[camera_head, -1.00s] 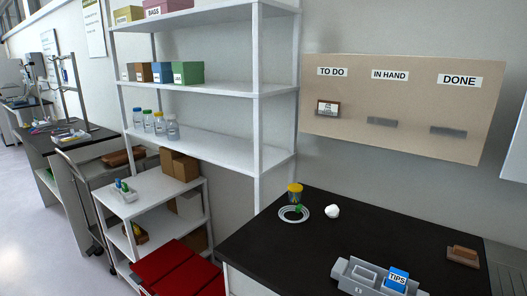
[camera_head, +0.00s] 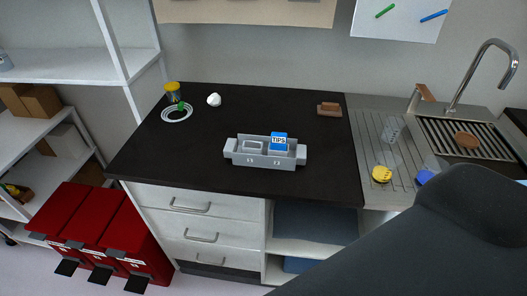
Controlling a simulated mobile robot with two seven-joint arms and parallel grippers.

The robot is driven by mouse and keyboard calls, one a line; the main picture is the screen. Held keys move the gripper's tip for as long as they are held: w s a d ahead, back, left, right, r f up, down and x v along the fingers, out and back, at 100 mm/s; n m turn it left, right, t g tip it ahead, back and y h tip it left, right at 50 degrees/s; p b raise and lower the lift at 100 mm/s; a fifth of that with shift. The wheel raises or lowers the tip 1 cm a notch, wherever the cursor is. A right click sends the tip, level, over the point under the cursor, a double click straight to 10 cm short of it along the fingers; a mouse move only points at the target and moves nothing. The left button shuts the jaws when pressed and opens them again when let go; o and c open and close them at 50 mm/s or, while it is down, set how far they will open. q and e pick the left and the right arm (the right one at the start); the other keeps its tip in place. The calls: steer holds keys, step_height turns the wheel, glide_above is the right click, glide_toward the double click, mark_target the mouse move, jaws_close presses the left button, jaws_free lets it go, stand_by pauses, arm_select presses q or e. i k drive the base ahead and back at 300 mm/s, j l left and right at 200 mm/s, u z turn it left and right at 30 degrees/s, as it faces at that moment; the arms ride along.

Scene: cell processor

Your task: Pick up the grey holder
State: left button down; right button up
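The grey holder (camera_head: 233,157) stands upright on the black worktop (camera_head: 200,148), close to its front edge. It is a long tray with a grip at each end. A blue box labelled TIPS (camera_head: 279,142) sits in its right part, and a smaller grey piece (camera_head: 253,147) sits in its left part. Neither of my grippers shows. A dark arm link of mine covers the lower right of the view, well apart from the holder.
A coiled white tube (camera_head: 177,117), a yellow-lidded jar (camera_head: 172,93), a white lump (camera_head: 214,100) and a brown block (camera_head: 329,109) stand behind the holder. A steel sink (camera_head: 470,135) is at the right. Red bins (camera_head: 112,237) stand at lower left. The worktop around the holder is clear.

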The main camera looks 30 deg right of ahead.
mark_target(253, 150)
steer(key=i+j, duration=0.1)
steer(key=j, duration=0.35)
steer(key=i+j, duration=0.1)
steer(key=j, duration=0.35)
steer(key=z, duration=2.25)
